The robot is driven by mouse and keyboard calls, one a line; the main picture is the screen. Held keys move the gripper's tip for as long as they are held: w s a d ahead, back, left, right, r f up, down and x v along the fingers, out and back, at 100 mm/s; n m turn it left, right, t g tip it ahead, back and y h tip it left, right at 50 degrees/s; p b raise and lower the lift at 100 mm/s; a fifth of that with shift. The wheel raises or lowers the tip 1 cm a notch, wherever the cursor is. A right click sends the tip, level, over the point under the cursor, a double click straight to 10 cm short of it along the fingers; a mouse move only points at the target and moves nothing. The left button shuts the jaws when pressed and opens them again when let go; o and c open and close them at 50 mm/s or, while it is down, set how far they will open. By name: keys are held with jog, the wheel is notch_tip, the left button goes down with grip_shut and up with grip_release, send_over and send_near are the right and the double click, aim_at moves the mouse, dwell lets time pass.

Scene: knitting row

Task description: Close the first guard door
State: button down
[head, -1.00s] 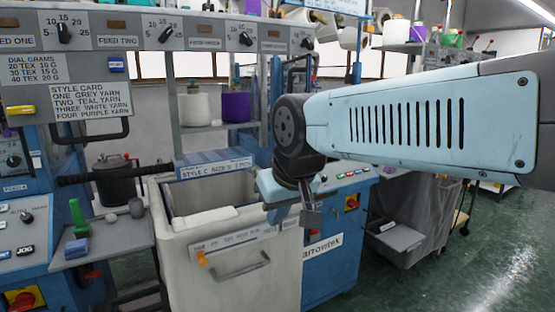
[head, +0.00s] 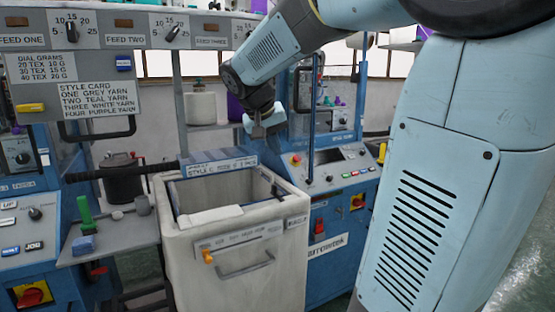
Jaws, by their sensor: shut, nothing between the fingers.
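The near machine (head: 17,180) stands at the left. Its upper part carries a style card, and below it is a black U-shaped handle (head: 97,134). A long black bar (head: 125,172) runs out to the right, lower down. I cannot tell for sure which part is the first guard door or how far open it is. My gripper (head: 265,127) is shut and empty. It hangs above and behind the grey bin, in front of the second blue machine (head: 330,130), well right of the black handle. It seems to touch nothing.
The grey bin (head: 235,285) with a style label stands in the middle. A small shelf (head: 115,236) holds a green tool and a blue block. A dark pot (head: 121,182) stands behind. Yarn cones (head: 200,106) sit on a rack. My arm covers the right side.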

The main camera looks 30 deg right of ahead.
jog(key=w+d+m+h, duration=0.1)
jog(key=w+d+h, duration=0.15)
jog(key=w, duration=0.45)
send_near(306, 169)
notch_tip(306, 169, down, 3)
jog(key=w, duration=0.3)
jog(key=shift+s+d+g+y, duration=0.2)
jog(key=shift+s+d, duration=0.15)
jog(key=shift+d, duration=0.45)
jog(key=shift+s+d+g+y, duration=0.15)
jog(key=shift+s+d, duration=0.15)
jog(key=shift+d, duration=0.5)
